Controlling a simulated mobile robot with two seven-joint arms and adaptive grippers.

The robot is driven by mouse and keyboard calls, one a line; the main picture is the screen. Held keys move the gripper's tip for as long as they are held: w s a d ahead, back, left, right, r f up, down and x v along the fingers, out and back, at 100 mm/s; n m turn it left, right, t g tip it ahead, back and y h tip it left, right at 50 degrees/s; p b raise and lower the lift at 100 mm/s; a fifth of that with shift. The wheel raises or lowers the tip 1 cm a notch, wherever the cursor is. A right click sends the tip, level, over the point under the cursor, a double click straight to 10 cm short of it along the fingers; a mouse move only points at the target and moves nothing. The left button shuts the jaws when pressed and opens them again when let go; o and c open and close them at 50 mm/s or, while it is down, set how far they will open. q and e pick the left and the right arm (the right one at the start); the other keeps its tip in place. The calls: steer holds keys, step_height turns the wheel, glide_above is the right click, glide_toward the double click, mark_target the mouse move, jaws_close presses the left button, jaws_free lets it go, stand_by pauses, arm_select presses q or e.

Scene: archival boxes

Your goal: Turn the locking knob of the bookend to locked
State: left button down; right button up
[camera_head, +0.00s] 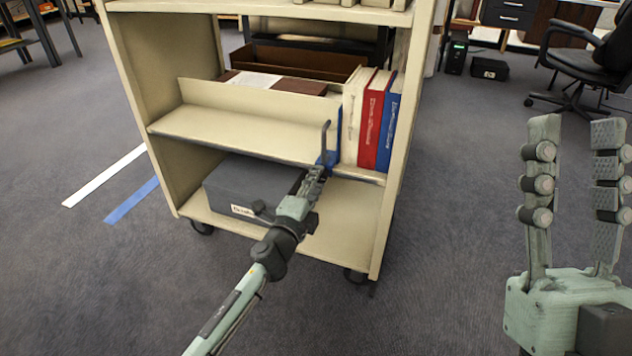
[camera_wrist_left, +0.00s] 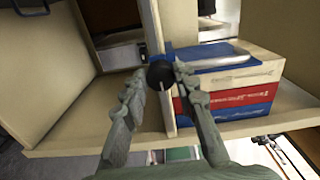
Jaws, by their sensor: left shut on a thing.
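The blue bookend (camera_head: 326,159) stands at the front of the cart's middle shelf, just left of the upright books, with a thin grey upright part. In the left wrist view its round black knob (camera_wrist_left: 160,75) sits between the fingers of my left gripper (camera_wrist_left: 158,83), which is shut on it. In the head view my left gripper (camera_head: 316,176) reaches up to the bookend and hides the knob. I cannot tell which way the knob is turned. My right gripper (camera_head: 577,125) is open and empty at the right, away from the cart.
White (camera_head: 355,118), red (camera_head: 373,125) and blue (camera_head: 391,122) books stand right of the bookend. The cream cart (camera_head: 384,215) holds a dark grey box (camera_head: 250,187) on its lower shelf. An office chair (camera_head: 590,65) stands at the back right.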

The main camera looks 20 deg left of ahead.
arm_select(q)
steer(key=shift+m, duration=0.3)
stand_by(0.4)
steer(key=c, duration=1.2)
jaws_free()
steer(key=shift+s, duration=0.1)
steer(key=s, duration=1.1)
steer(key=shift+s+a, duration=0.2)
steer(key=shift+s, duration=0.2)
